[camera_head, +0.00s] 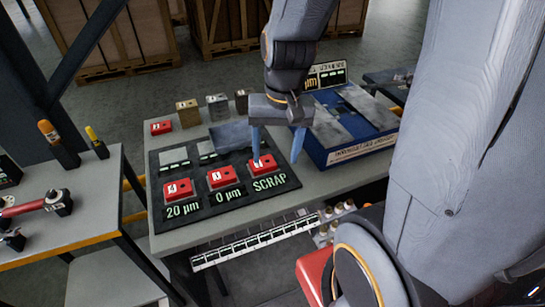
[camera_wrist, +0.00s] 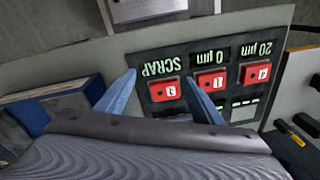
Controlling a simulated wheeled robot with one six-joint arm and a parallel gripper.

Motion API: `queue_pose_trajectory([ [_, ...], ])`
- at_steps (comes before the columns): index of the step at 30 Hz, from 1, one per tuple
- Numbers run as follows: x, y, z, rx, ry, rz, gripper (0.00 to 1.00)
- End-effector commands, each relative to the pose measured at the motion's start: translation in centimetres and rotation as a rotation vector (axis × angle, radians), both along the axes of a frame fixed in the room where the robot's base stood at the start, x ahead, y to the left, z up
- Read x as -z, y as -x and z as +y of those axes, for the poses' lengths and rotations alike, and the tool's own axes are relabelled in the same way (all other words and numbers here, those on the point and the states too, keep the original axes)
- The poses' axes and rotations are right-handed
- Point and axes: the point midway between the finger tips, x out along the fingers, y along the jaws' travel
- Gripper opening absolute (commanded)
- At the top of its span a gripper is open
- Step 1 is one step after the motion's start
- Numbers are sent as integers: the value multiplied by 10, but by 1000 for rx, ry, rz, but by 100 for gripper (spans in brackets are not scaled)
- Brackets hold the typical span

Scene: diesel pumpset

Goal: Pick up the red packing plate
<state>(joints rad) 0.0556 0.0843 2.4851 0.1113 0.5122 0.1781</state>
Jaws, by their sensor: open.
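Several red plates with white number labels are in view. One red plate (camera_head: 262,166) lies on the SCRAP field of a dark mat (camera_head: 228,208); in the wrist view it (camera_wrist: 164,90) shows between the fingertips. Others lie on the 0 µm field (camera_head: 221,177) and the 20 µm field (camera_head: 177,189). Another red plate (camera_head: 161,128) lies off the mat at the table's back left. My gripper (camera_head: 276,157) is open and points down at the SCRAP plate, with one blue finger overlapping it in the head view. I cannot tell its height or any contact. The wrist view also shows my gripper (camera_wrist: 160,79).
A blue box (camera_head: 350,130) with grey blocks on top stands right of the mat. Small brown and grey blocks (camera_head: 217,105) stand behind it. A long marked scale (camera_head: 255,240) is along the front. A side table (camera_head: 85,215) with tools stands at the left.

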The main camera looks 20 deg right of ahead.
Motion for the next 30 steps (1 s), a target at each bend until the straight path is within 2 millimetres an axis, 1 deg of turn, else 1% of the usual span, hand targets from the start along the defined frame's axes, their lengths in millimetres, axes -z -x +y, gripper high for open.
queue_pose_trajectory([
  [1,8,-12,-7,164,-41,36,61],
  [3,13,-26,-13,411,-104,94,61],
  [6,19,-48,-21,737,-194,178,61],
  [9,21,-66,-27,987,-268,253,61],
  [12,21,-78,-30,1141,-317,306,61],
  [15,25,-83,-29,1205,-337,331,61],
  [23,48,-82,-19,1210,-338,335,61],
  [30,77,-78,-7,1208,-336,336,61],
])
